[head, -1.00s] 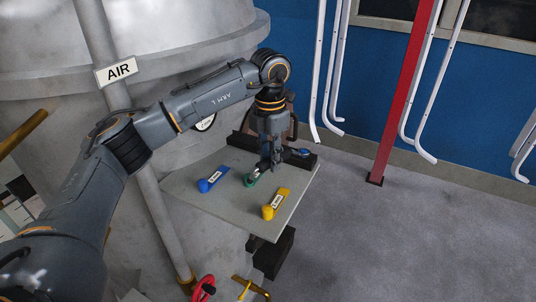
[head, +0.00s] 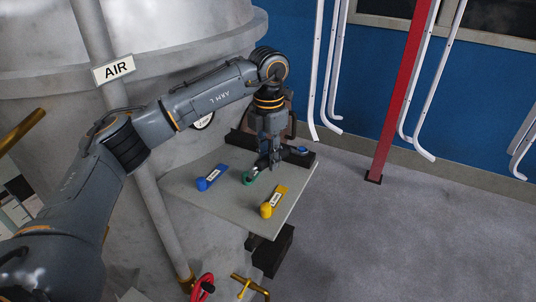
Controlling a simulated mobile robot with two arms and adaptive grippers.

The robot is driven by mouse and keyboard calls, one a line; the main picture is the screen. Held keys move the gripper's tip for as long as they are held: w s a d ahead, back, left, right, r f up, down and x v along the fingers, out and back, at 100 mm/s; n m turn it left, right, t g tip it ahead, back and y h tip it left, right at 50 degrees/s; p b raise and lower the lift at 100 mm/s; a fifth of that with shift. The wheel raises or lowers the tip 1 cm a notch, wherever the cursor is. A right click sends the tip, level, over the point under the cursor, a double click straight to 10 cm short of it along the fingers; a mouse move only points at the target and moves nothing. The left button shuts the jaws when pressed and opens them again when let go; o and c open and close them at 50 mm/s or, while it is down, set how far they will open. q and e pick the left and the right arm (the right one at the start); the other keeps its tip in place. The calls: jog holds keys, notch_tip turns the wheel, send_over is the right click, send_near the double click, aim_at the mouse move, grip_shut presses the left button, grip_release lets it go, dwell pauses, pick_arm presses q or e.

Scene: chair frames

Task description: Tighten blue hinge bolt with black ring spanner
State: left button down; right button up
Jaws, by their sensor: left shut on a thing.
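My left gripper (head: 268,162) points down over the grey table (head: 232,208), just behind a green ring-shaped piece (head: 250,178). It is shut on a dark thing, most likely the black ring spanner, whose outline merges with the dark fingers and the black rail behind. A small blue round piece (head: 303,150), possibly the blue hinge bolt, sits at the table's back right, to the right of the gripper. I cannot tell whether the spanner touches it. A blue labelled piece (head: 211,178) lies at left and a yellow labelled piece (head: 272,201) at front. My right gripper is not in view.
A black rail (head: 240,139) runs along the table's back edge. A large grey tank (head: 190,50) and a pipe with an AIR sign (head: 114,70) stand behind and left. A red post (head: 402,95) and white hanging tubes (head: 327,75) are right. Open floor lies right.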

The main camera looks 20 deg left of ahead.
pick_arm(q)
jog(key=shift+r, duration=0.15)
jog(key=shift+r+p, duration=0.4)
jog(key=shift+r, duration=0.2)
dwell(0.3)
jog(key=shift+r+p, duration=1.55)
jog(key=shift+r, duration=0.8)
jog(key=shift+f, duration=0.1)
